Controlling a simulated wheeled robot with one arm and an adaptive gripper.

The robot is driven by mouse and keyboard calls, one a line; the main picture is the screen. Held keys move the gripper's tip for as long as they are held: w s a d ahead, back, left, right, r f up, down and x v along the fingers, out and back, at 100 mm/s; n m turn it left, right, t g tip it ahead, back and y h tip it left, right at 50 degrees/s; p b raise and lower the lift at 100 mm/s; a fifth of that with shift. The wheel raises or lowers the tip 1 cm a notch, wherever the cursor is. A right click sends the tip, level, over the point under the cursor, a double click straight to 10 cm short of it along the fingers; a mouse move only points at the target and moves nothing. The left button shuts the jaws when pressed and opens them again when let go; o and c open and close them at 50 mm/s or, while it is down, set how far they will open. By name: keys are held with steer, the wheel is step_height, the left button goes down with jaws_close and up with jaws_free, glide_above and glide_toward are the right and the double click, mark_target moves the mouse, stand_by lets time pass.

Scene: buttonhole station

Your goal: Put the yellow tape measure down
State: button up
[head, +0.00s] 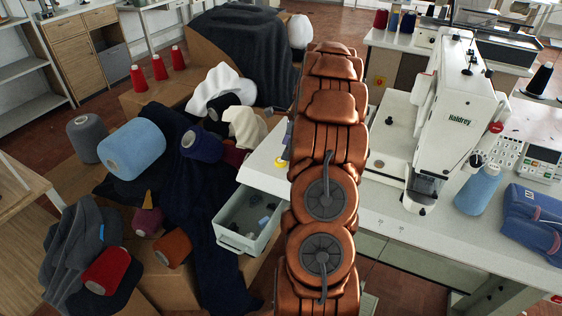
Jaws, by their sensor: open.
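A small yellow object (280,162) shows at the left edge of my copper arm, over the white sewing table (262,178). It is mostly hidden by the arm and may be the tape measure; I cannot tell whether it rests on the table. My arm runs up the middle of the head view. My gripper is hidden behind it, so its fingers and their distance from the yellow object do not show.
A white buttonhole machine (455,115) stands right of my arm. An open grey drawer (248,240) juts out at left, near dark cloth and several spools.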

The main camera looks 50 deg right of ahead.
mark_target(281, 162)
steer(key=shift+p+x, duration=0.55)
steer(key=shift+x, duration=1.7)
steer(key=shift+s+a, duration=0.1)
steer(key=c, duration=1.2)
steer(key=shift+r, duration=0.1)
